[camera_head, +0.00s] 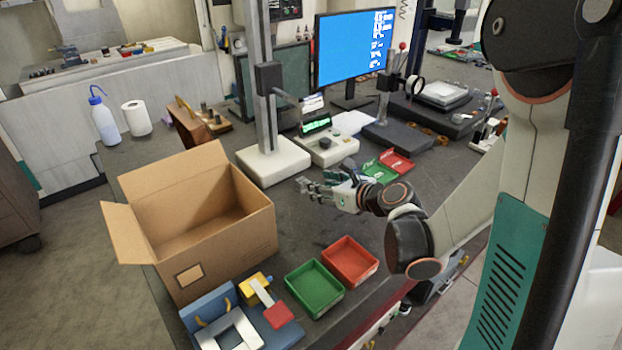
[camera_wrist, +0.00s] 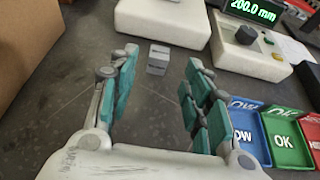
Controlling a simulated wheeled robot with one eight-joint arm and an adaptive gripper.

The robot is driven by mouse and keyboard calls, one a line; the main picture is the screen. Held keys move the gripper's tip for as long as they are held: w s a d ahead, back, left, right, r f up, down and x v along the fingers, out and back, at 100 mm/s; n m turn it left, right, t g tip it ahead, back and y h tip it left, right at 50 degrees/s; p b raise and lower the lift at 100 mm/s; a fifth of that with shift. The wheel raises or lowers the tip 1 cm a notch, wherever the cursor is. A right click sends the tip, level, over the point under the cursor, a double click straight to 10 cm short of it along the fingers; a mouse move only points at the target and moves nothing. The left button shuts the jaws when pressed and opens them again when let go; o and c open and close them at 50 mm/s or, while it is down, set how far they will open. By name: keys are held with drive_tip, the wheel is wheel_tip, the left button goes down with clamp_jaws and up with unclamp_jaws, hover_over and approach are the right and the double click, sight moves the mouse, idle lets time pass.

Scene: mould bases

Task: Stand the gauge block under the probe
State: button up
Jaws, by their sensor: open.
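The gauge block (camera_wrist: 158,60) looks like a small grey metal block on the dark table, close in front of the white base (camera_wrist: 165,25) of the height gauge. I cannot tell it clearly from my fingers in the head view. My gripper (camera_wrist: 155,88) is open and empty. Its teal-padded fingers point towards the block, which lies beyond the tips and between their lines. In the head view my gripper (camera_head: 308,186) is low over the table, in front of the gauge stand (camera_head: 272,160). The probe arm (camera_head: 287,97) reaches out from the column's slider; its tip is unclear.
The readout box (camera_head: 327,146) stands right of the gauge; its display shows 200.0 mm. Blue, green and red trays (camera_wrist: 285,135) lie right of my gripper. An open cardboard box (camera_head: 205,225) stands at left. Green and red bins (camera_head: 315,288) are in front.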

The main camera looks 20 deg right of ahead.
drive_tip(key=shift+p+v, duration=0.4)
drive_tip(key=shift+v, duration=1.95)
